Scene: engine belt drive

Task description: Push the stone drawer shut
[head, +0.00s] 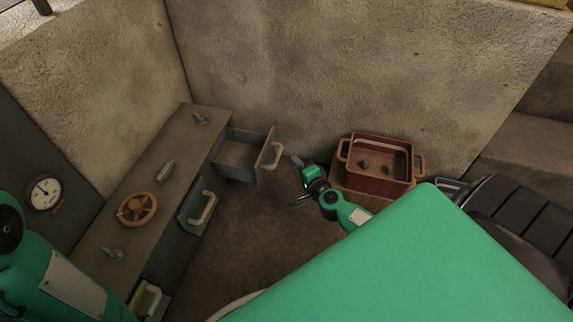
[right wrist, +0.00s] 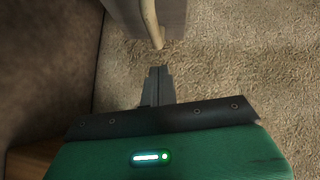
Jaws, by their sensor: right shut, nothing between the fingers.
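A grey drawer (head: 241,153) stands pulled far out of the far end of the long cabinet, and its inside looks empty. Its pale handle (head: 274,155) is on the front facing right. I cannot read a label that marks it as the stone drawer. My right gripper (head: 296,160) is shut and empty, just right of that handle, with a small gap. In the right wrist view, the shut fingertips (right wrist: 158,71) point toward the lower end of the pale handle (right wrist: 151,25), beside the grey drawer front (right wrist: 172,18). My left gripper is out of view.
A second drawer (head: 190,212) and a nearer one (head: 148,298) also stick out of the cabinet (head: 172,160). An orange handwheel (head: 137,209) is on the cabinet top. A red-brown crate (head: 381,180) stands right of my right gripper, by the wall. The floor (head: 240,235) between is clear.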

